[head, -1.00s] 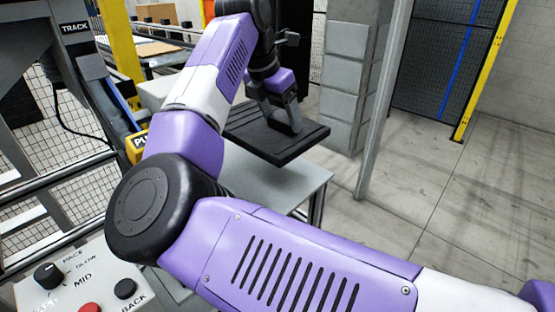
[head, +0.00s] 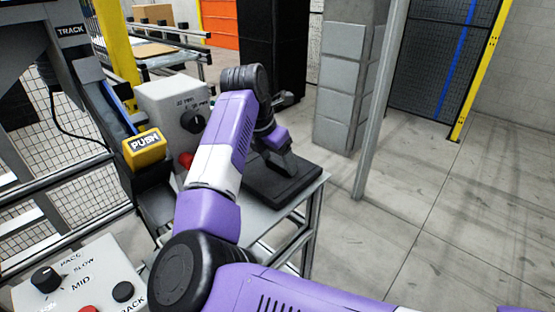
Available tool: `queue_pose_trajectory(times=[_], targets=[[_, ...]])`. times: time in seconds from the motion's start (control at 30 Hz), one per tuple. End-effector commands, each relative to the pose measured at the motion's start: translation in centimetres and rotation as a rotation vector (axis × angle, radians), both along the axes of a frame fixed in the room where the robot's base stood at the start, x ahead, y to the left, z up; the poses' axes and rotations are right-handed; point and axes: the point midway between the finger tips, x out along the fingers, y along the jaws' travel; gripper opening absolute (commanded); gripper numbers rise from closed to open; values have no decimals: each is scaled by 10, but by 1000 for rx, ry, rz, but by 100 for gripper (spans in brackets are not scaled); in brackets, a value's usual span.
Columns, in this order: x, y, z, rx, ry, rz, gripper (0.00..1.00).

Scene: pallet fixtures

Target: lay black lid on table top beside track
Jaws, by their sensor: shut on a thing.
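The black lid (head: 295,188) is a flat dark square panel, level at the far end of the grey table top (head: 254,221). My gripper (head: 279,171) is over the lid and shut on it, with the fingertips partly hidden. I cannot tell whether the lid rests on the table top or is just above it. My purple and white arm hides the lid's left side and part of the table. The track (head: 116,107), with a blue strip and a TRACK sign (head: 72,30), slopes down at the left of the table.
A yellow PUSH button box (head: 145,146) stands at the track's lower end. A grey control box (head: 168,108) with a knob is behind it. Another control panel (head: 75,284) is at the front left. A block pillar (head: 343,95) and a metal post (head: 377,110) stand behind the table. Floor at right is clear.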

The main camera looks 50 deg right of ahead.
Motion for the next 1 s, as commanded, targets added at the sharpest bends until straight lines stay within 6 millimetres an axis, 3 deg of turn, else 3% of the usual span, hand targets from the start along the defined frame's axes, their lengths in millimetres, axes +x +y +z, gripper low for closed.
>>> queue_pose_trajectory(times=[0.23, 0.27, 0.33, 0.77, 1.0], targets=[[0, 0, -1, -1, -2, 1, 0], [0, 0, -1, 0, 0, 0, 78], [0, 0, -1, 0, 0, 0, 92], [1, 2, 4, 0, -1, 1, 94], [1, 18, 42, 1, -5, 2, 94]])
